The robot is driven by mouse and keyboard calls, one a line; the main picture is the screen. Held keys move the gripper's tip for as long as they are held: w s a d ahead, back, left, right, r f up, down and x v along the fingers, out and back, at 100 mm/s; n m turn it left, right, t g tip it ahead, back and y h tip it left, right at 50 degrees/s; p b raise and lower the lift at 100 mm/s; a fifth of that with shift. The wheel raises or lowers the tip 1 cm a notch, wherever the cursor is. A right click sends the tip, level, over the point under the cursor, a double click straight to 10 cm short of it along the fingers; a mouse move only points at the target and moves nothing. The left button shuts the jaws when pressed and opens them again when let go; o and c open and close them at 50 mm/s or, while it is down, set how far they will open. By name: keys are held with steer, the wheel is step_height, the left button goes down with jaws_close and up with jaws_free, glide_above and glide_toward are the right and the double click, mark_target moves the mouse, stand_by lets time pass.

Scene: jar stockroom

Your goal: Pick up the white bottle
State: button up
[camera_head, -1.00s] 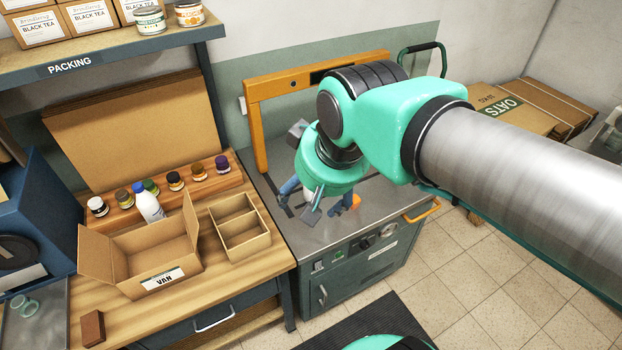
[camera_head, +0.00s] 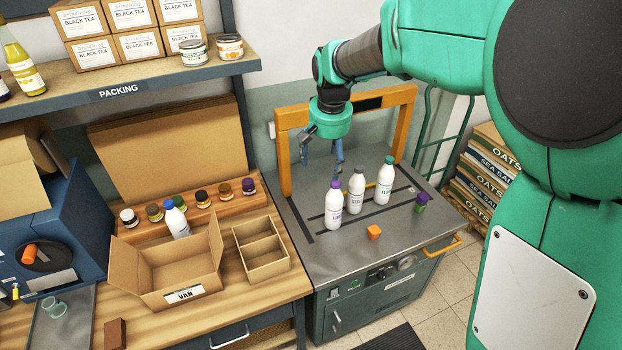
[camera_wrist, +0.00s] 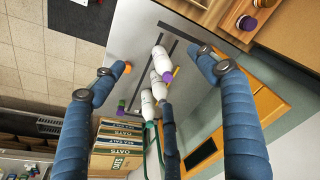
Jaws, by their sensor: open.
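Three white bottles stand upright on the grey metal worktop: a purple-capped one (camera_head: 333,207), a dark-capped one (camera_head: 356,190) and a teal-capped one (camera_head: 384,182). A white bottle with a blue cap (camera_head: 177,222) is behind the open carton on the wooden bench. My gripper (camera_head: 322,156) is open and empty, above the back left of the worktop, apart from the bottles. In the wrist view, my gripper's blue fingers (camera_wrist: 155,62) are spread wide, with the three worktop bottles (camera_wrist: 159,55) seen between them.
An orange cube (camera_head: 374,232) and a purple-and-green item (camera_head: 421,202) are near the worktop's front. An orange frame (camera_head: 285,150) stands along its back. The VAN carton (camera_head: 165,270) and a divided box (camera_head: 262,262) are left. The worktop's front left is clear.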

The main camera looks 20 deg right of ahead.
steer(key=w+d+f+m+g+p, duration=0.1)
steer(key=w+d+f+p, duration=0.1)
steer(key=w+d+f, duration=0.4)
steer(key=m+g, duration=0.1)
steer(key=m, duration=0.1)
glide_above(334, 186)
steer(key=w+d, duration=0.1)
steer(key=w, duration=0.1)
steer(key=f, duration=0.8)
steer(key=shift+s+f+p, duration=0.25)
steer(key=shift+f+p, duration=0.1)
steer(key=shift+p, duration=0.05)
steer(key=shift+f, duration=0.15)
steer(key=shift+f+b, duration=0.35)
steer(key=shift+f, duration=3.9)
steer(key=shift+s+d+f, duration=0.15)
steer(key=shift+f, duration=2.5)
jaws_close()
